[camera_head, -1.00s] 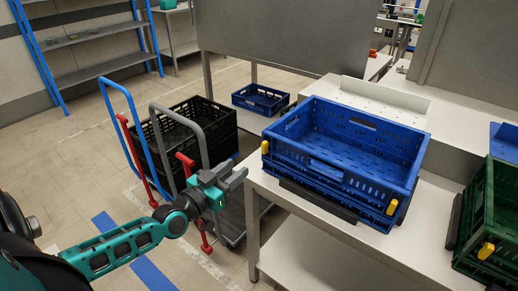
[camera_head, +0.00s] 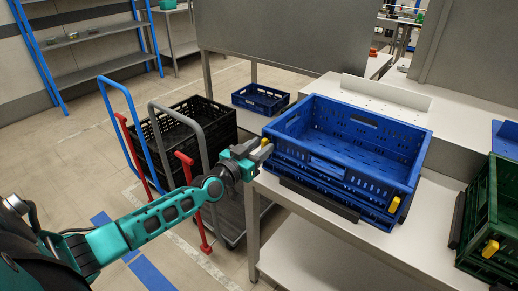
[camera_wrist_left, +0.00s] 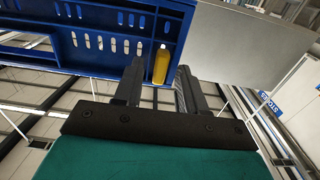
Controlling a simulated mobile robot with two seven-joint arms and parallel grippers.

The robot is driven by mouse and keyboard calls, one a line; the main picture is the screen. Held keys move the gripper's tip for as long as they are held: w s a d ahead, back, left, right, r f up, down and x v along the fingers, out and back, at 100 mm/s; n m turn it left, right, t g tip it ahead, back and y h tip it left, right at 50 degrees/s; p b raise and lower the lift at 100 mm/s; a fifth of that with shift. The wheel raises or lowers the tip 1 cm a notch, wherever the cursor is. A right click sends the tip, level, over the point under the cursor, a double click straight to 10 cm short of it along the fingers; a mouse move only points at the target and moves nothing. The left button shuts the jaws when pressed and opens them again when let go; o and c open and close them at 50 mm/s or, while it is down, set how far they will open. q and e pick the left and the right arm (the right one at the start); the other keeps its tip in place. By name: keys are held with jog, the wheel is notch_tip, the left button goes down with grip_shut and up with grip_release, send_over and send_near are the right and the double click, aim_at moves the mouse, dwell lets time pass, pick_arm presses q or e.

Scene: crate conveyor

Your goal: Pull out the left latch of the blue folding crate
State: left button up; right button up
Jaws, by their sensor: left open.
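The blue folding crate (camera_head: 345,160) stands open and upright on the white table. Its left yellow latch (camera_head: 265,142) is at the crate's left front corner, mostly hidden behind my gripper in the head view. In the left wrist view the latch (camera_wrist_left: 161,64) shows at the crate's corner, between the finger tips in the picture. The other yellow latch (camera_head: 393,205) is at the right front corner. My left gripper (camera_head: 262,153) is open at the left latch, its fingers to either side of it; I cannot tell whether they touch it. My right gripper is out of view.
A green crate (camera_head: 491,215) with a yellow latch stands at the right. Left of the table are a dark crate (camera_head: 225,125) on a cart with red and grey handles and a small blue crate (camera_head: 260,98). The table front (camera_head: 310,235) is clear.

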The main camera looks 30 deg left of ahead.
pick_arm(q)
jog(key=shift+c, duration=0.2)
grip_shut()
dwell(0.4)
